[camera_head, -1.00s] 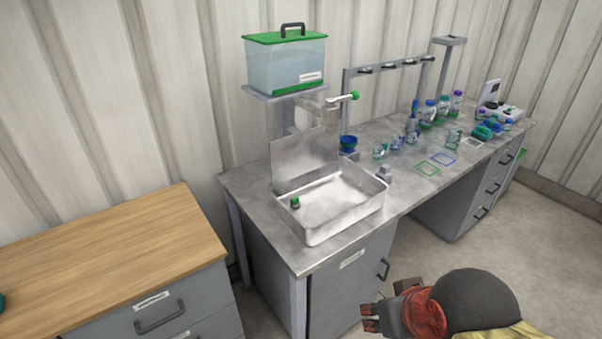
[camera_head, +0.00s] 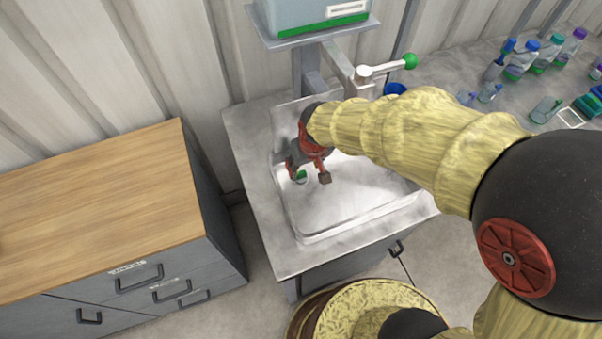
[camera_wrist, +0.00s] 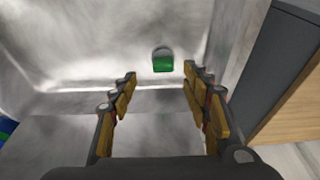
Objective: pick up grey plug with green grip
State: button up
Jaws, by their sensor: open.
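The grey plug with green grip (camera_wrist: 163,60) sits in the metal sink, near a wall of it, in the wrist view. Its green part shows clearly, with a grey part behind. In the head view the plug (camera_head: 301,175) is a small green spot between the fingers of my gripper (camera_head: 308,178). In the wrist view my gripper (camera_wrist: 160,88) is open and empty, and the plug appears beyond the fingertips, roughly between them and slightly right of centre. How far the fingertips are above it I cannot tell exactly.
The sink (camera_head: 318,238) has raised walls around the gripper. A tap with a green knob (camera_head: 410,61) and a tank on a shelf (camera_head: 318,43) stand behind it. A wooden-topped cabinet (camera_head: 100,200) is at the left. Bottles (camera_head: 522,60) stand at the upper right.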

aim_at(301, 172)
jog(key=x, duration=0.2)
jog(key=b+x, duration=0.1)
jog(key=x, duration=0.1)
jog(key=b+x, duration=0.1)
jog(key=x, duration=0.1)
jog(key=shift+w+a+f, duration=0.1)
jog(key=shift+a+f, duration=0.1)
jog(key=shift+a, duration=0.1)
jog(key=shift+c, duration=0.9)
jog(key=c, duration=0.7)
jog(key=shift+c, duration=0.2)
